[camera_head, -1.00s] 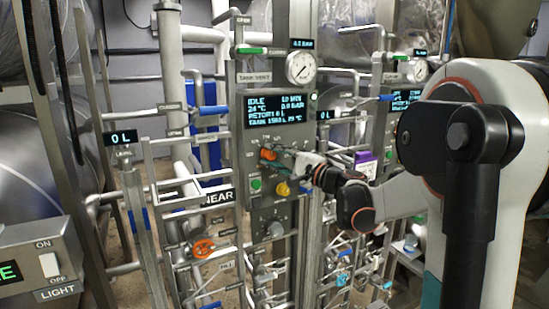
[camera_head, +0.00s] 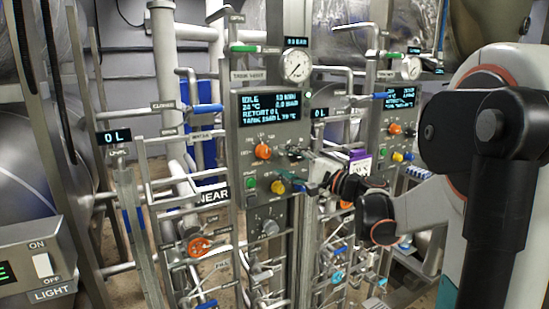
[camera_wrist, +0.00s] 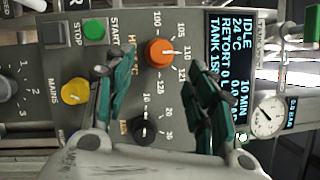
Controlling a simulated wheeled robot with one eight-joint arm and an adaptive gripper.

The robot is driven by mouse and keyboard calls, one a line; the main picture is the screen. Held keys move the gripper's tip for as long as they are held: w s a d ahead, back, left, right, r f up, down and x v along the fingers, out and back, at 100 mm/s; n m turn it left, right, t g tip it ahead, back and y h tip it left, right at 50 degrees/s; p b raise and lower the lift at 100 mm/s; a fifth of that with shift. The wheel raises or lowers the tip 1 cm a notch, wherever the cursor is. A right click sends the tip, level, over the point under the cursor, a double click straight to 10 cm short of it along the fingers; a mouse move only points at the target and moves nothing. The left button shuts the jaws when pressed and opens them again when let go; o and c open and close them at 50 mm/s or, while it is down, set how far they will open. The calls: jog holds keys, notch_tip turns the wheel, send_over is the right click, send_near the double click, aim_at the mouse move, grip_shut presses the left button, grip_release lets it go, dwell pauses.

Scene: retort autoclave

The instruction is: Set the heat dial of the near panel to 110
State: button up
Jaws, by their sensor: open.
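The near panel (camera_head: 243,205) carries an orange heat dial (camera_head: 263,151) below and left of its screen. My gripper (camera_head: 292,180) is open and empty, below and right of the dial. In the wrist view my teal fingers (camera_wrist: 152,68) stand apart on either side of the dial's line, nearer the camera, with no visible contact.
A black minutes dial (camera_wrist: 144,132) sits beside the heat dial. A yellow knob (camera_wrist: 75,91), a green start button (camera_wrist: 95,30) and a grey stop button (camera_wrist: 55,35) are close by. The panel screen (camera_head: 270,107) reads IDLE. Pipes and orange valve wheels (camera_head: 199,246) crowd the sides.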

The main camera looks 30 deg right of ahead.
jog(key=v, duration=0.5)
jog(key=shift+s, duration=0.15)
